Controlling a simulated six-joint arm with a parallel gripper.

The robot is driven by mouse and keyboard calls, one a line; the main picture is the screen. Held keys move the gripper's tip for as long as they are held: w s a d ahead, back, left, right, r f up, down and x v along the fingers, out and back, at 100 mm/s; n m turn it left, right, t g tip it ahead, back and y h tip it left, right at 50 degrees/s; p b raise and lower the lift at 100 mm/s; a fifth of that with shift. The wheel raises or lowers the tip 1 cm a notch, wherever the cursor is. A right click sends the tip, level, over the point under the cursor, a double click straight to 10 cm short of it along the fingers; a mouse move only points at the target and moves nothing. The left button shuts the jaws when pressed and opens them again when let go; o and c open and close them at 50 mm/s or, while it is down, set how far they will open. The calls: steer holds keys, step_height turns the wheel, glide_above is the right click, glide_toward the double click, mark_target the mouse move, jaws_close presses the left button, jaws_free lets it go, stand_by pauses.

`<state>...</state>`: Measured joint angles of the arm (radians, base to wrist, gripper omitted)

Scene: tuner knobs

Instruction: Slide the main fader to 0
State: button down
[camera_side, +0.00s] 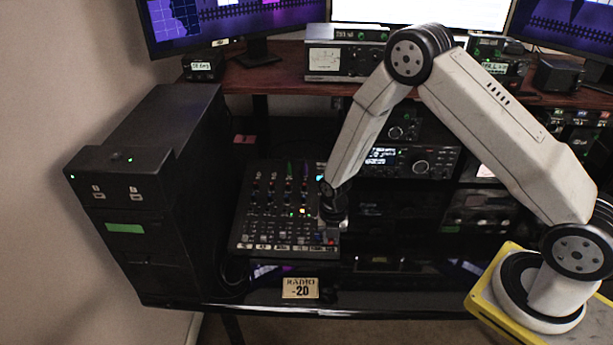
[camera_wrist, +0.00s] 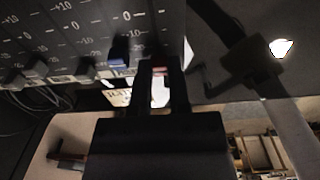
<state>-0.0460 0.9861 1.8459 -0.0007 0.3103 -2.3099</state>
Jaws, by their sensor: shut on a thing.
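The black mixer (camera_side: 285,205) stands on the desk, with rows of knobs and a bank of faders along its front. It also fills the upper left of the wrist view (camera_wrist: 70,30), where the fader scales show +10, 0, -10 and -20. My gripper (camera_side: 332,222) is at the mixer's front right corner, over the rightmost fader. In the wrist view my gripper (camera_wrist: 162,68) has its two fingers close together, shut on the main fader's cap, which they mostly hide.
A black computer tower (camera_side: 150,190) is left of the mixer. Radio units (camera_side: 410,160) stand behind and right of my gripper. A shelf with monitors (camera_side: 205,20) is at the back.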

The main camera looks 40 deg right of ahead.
steer(key=shift+w+d+r, duration=0.15)
steer(key=shift+w+d, duration=0.65)
steer(key=shift+w, duration=0.05)
steer(key=shift+w+d+r, duration=0.1)
steer(key=shift+w+d, duration=0.7)
steer(key=c, duration=0.9)
jaws_free()
steer(key=shift+o, duration=0.2)
step_height(320, 180, up, 8)
steer(key=shift+s, duration=0.1)
